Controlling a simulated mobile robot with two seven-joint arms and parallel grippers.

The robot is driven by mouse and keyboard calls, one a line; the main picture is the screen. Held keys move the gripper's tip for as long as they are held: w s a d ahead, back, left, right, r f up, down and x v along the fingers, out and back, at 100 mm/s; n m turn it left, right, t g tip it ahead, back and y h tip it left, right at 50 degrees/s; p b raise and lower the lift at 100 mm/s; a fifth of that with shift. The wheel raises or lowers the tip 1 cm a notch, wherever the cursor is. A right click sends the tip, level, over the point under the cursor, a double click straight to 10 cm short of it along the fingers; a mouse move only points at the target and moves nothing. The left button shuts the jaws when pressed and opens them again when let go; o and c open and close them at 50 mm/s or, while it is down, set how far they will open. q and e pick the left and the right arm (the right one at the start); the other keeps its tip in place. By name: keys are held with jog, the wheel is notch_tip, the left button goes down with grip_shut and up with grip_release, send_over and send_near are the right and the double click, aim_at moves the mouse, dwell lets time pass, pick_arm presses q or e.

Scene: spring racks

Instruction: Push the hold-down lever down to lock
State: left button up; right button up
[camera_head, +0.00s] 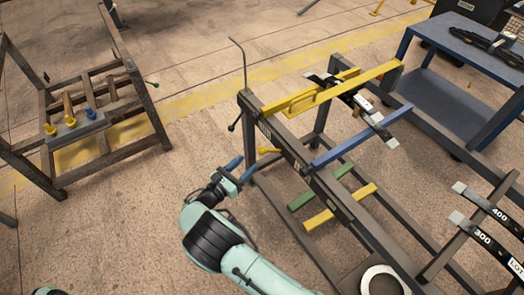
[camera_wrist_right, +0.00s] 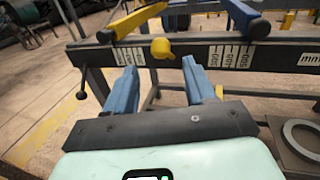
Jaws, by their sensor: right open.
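A short yellow lever (camera_head: 268,151) sticks out from the near side of the dark rack (camera_head: 297,160). Its rounded end (camera_wrist_right: 162,48) faces my right wrist camera, in front of the rack's printed scale. My right gripper (camera_head: 243,167) has blue fingers and is open and empty. It is beside the yellow lever, with a small gap in the head view. In the wrist view the lever's end sits between and just beyond the fingertips (camera_wrist_right: 160,68). The pictures do not settle whether this is the hold-down lever. My left gripper is out of view.
A black-knobbed handle (camera_head: 232,127) hangs at the rack's corner, near my right gripper. Yellow bars (camera_head: 335,88) and a blue bar (camera_head: 362,136) cross the rack top. A blue cart (camera_head: 455,105) stands at far right. Floor left of the rack is clear up to another frame (camera_head: 105,140).

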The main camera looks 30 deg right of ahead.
aim_at(262, 149)
jog(key=x, duration=0.9)
jog(key=shift+f, duration=0.1)
grip_shut()
